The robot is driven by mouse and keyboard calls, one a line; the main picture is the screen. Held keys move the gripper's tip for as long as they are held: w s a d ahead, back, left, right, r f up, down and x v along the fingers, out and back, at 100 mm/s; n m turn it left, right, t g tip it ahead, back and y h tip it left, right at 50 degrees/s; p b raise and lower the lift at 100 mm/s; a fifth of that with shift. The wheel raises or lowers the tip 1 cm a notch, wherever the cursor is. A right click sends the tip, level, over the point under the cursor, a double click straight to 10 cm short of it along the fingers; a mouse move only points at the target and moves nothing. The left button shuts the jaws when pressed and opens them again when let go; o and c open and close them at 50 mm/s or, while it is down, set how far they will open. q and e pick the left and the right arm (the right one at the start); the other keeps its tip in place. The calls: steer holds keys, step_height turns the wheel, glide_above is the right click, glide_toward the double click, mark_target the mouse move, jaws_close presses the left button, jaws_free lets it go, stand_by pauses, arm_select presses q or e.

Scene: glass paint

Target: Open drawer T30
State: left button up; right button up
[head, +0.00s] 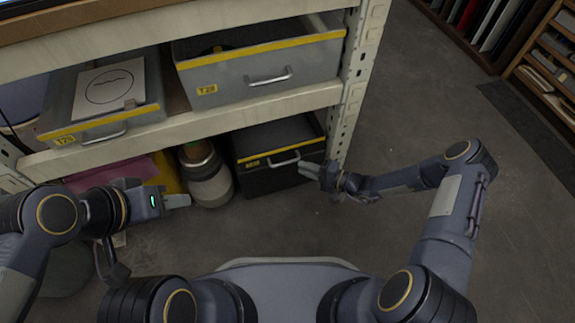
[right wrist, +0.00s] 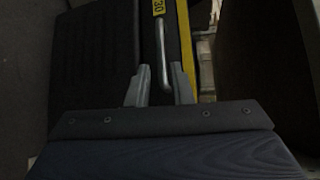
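Drawer T30 (head: 272,177) is the dark lower drawer with a yellow front edge and a pale handle (head: 284,158). Its label, ending in "30" in the right wrist view (right wrist: 158,8), is too small to read in the head view. My right gripper (head: 306,170) is at the right part of the drawer front. In the right wrist view its two fingers (right wrist: 160,92) are apart, with the handle (right wrist: 163,60) between them; contact is unclear. My left gripper (head: 182,201) is left of the drawer, in front of a canister; its opening is unclear.
Above, the shelf holds a grey drawer (head: 300,72) and a left drawer (head: 100,125) with a drawn sheet on it. A metal canister (head: 210,185) stands beside T30. The shelf post (head: 350,85) is at right. Floor (head: 265,220) in front is clear.

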mark_target(288, 163)
steer(key=b+x, duration=0.2)
steer(key=x, duration=0.5)
steer(key=shift+a+r, duration=0.1)
steer(key=shift+a, duration=0.15)
jaws_close()
